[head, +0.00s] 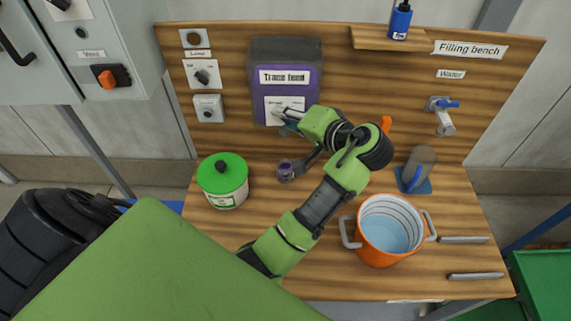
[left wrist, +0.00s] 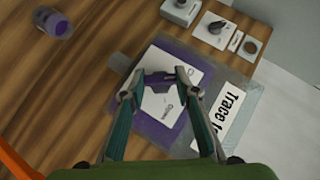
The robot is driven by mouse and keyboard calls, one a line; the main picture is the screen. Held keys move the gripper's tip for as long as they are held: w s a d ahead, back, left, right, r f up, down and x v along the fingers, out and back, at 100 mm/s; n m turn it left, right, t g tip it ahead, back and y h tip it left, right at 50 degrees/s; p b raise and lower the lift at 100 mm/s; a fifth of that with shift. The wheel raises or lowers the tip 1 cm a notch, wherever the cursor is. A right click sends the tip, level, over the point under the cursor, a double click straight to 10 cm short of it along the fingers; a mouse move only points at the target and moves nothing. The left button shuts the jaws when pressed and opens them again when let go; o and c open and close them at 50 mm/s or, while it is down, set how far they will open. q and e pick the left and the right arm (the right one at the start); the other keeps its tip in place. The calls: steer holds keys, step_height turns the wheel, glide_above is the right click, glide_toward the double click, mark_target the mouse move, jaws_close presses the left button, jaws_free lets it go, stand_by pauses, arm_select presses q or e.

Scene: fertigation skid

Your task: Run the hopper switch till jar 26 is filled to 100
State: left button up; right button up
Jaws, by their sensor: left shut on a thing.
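The trace feed hopper (head: 286,52) is a dark box with a purple front on the wooden back board. It also shows in the left wrist view (left wrist: 185,142). A white plate (left wrist: 160,113) on its lower front bears the switch, mostly hidden between my fingers. My left gripper (head: 286,125) is at this plate, and in the left wrist view its fingertips (left wrist: 168,78) are shut on the switch. A small jar with purple in it (head: 285,173) stands on the bench below; it also shows in the left wrist view (left wrist: 54,24). Its number and fill level are unreadable.
A jar with a green lid (head: 222,176) stands left of my forearm. An orange pot (head: 384,248) with pale blue contents stands right, below the water tap (head: 442,110). A grey scoop-like thing (head: 421,160) is behind it. Lamp controls (head: 203,75) are left of the hopper.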

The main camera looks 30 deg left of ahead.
arm_select(q)
steer(key=shift+n+h, duration=0.4)
steer(key=shift+h, duration=0.1)
steer(key=o, duration=1.1)
steer(key=shift+o, duration=0.2)
steer(key=shift+a, duration=0.15)
steer(key=shift+f, duration=0.1)
